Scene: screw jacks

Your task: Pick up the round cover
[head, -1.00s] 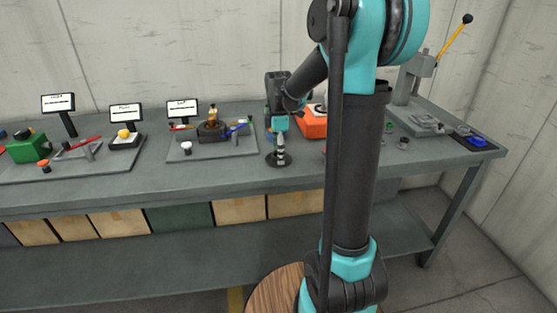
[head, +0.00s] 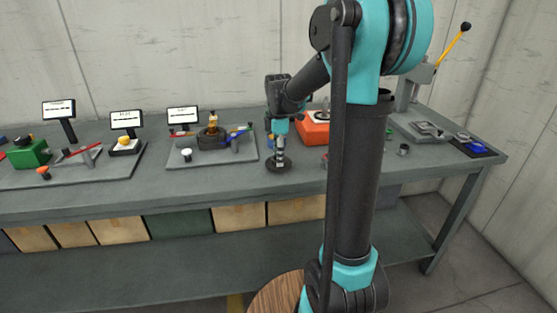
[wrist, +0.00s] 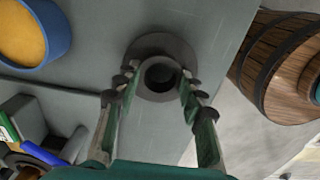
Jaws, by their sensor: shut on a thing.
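The round cover (head: 286,168) is a dark grey disc with a raised round hub, near the front edge of the bench in the head view. It also shows in the wrist view (wrist: 185,48), with a dark hole in the hub. My gripper (head: 280,157) points down over it. In the wrist view the fingertips of my gripper (wrist: 158,84) are on either side of the hub, shut on it. The disc lies flat; I cannot tell whether it touches the bench top.
A grey plate (head: 180,164) with a small jack stands left of my gripper, an orange block (head: 314,134) behind right. A blue-rimmed round container (wrist: 62,22) shows in the wrist view. A wooden barrel (wrist: 284,62) stands beyond the bench edge.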

